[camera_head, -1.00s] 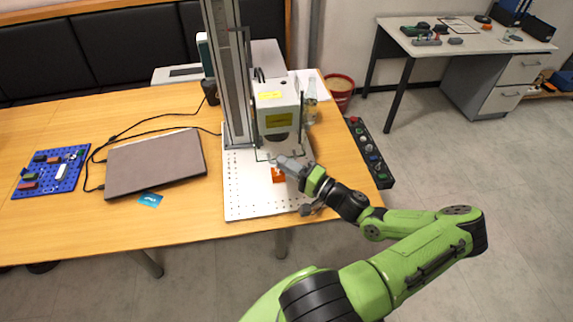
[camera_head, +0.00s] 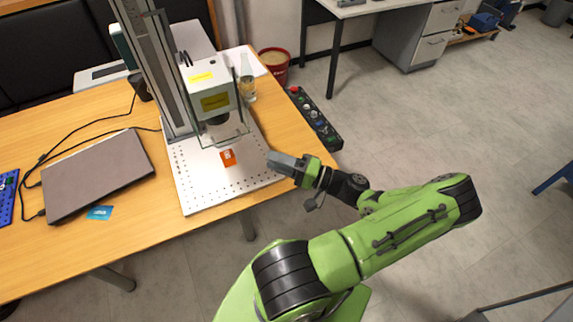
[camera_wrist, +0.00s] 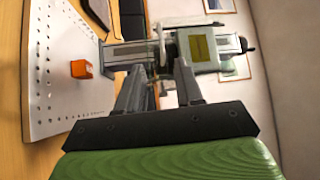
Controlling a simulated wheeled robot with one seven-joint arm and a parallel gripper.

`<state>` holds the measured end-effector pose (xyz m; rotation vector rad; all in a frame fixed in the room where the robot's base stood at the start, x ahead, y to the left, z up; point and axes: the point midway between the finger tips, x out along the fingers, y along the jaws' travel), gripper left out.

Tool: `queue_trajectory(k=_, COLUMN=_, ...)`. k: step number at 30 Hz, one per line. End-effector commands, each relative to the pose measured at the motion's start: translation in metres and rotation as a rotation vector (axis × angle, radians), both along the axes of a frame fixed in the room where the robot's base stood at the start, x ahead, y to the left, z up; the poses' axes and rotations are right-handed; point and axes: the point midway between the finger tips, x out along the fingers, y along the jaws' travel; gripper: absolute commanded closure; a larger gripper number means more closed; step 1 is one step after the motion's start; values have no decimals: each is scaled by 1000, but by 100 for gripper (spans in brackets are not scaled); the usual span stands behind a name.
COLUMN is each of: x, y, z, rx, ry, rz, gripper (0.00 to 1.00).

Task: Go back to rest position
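My gripper (camera_head: 282,162) is off the right edge of the perforated metal plate (camera_head: 195,187) in the head view. In the wrist view its two fingers (camera_wrist: 160,84) stand apart with nothing held between them. A small orange block (camera_head: 228,157) lies on the plate under the laser marker's head (camera_head: 209,88), apart from my gripper. The block also shows at the left of the wrist view (camera_wrist: 81,69).
The wooden table (camera_head: 152,228) holds a closed laptop (camera_head: 97,175) and a blue card (camera_head: 99,212). A black button panel (camera_head: 316,120) is at the table's right edge. A red bin (camera_head: 274,66) stands behind it. Open floor (camera_head: 430,130) lies to the right.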

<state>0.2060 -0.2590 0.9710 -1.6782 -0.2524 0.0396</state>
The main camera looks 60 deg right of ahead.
Motion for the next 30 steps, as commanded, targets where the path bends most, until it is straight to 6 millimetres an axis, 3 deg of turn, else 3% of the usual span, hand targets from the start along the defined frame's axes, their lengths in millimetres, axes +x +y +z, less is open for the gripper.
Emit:
queue_trajectory(k=3, x=-20, y=-5, z=-3, rx=-2, ry=0, rz=-1, gripper=64)
queue_trajectory(k=9, x=-30, y=-6, z=-4, rx=0, ry=0, rz=1, gripper=64)
queue_trajectory(k=26, x=-28, y=-4, z=-4, rx=-2, ry=8, rz=12, gripper=64)
queue_trajectory(k=30, x=-6, y=22, z=-6, rx=-32, ry=156, rz=193, gripper=64)
